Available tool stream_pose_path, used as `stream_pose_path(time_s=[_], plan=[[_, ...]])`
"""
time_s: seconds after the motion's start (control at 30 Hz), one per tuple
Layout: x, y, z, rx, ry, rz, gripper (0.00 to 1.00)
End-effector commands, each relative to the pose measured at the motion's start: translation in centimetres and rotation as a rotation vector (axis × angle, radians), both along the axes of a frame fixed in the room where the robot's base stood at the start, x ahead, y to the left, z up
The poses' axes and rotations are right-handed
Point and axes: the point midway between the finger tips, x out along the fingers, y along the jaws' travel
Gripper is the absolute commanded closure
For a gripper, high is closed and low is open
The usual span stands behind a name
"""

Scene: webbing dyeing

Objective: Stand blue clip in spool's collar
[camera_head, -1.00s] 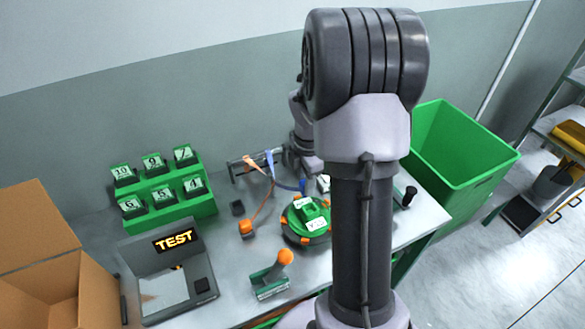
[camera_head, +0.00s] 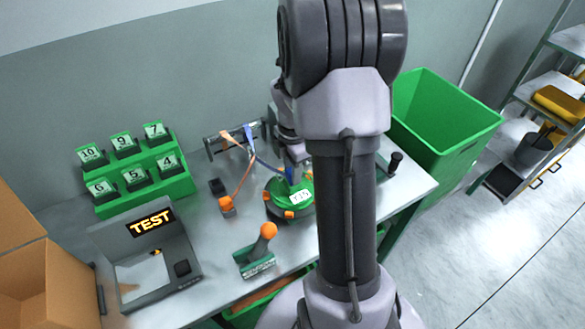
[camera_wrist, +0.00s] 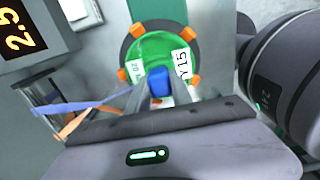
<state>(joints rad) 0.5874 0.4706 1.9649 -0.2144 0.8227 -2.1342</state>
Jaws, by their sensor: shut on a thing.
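The spool (camera_head: 279,206) is a round green disc with orange tabs around its rim and white labels on top, and it rests on the bench. In the wrist view the spool (camera_wrist: 187,51) lies beyond my gripper. The blue clip (camera_wrist: 158,80) is held between the fingers of my gripper (camera_wrist: 163,98), with the spool's middle behind it. The head view shows a bit of the blue clip (camera_head: 289,175) over the spool's top. The collar is hidden behind the clip and fingers, so I cannot tell whether the clip is in it.
A blue strap and an orange strap (camera_head: 243,172) run from a rack behind the spool. An orange-handled tool (camera_head: 262,245), a TEST display unit (camera_head: 150,250) and a green numbered rack (camera_head: 145,180) share the bench. A green bin (camera_head: 440,125) stands at right.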

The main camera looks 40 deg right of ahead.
Motion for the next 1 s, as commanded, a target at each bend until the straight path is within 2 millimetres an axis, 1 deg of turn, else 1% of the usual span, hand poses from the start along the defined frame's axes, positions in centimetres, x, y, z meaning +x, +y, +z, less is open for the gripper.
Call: stream_pose_path(time_s=[0.07, 0.3, 0.33, 0.43, 0.47, 0.7, 0.77, 0.87, 0.97, 1.0], plan=[[0.0, 0.0, -0.5, 0.0, 0.0, 0.0, 1.0], [0.0, 0.0, -0.4, -0.001, -0.001, 0.0, 1.0], [0.0, 0.0, -0.4, -0.001, -0.001, 0.0, 0.7], [0.0, 0.0, -0.4, -0.001, -0.001, 0.001, 0.5], [0.0, 0.0, -0.4, -0.001, -0.001, 0.001, 0.48], [0.0, 0.0, -0.4, -0.001, -0.001, 0.001, 0.48], [0.0, 0.0, -0.1, -0.001, -0.001, 0.001, 0.48], [0.1, -0.1, 1.7, -0.003, -0.003, 0.001, 0.48], [0.1, -0.1, 5.1, -0.003, -0.004, 0.0, 0.48], [0.1, -0.1, 6.6, -0.003, -0.004, 0.0, 0.48]])
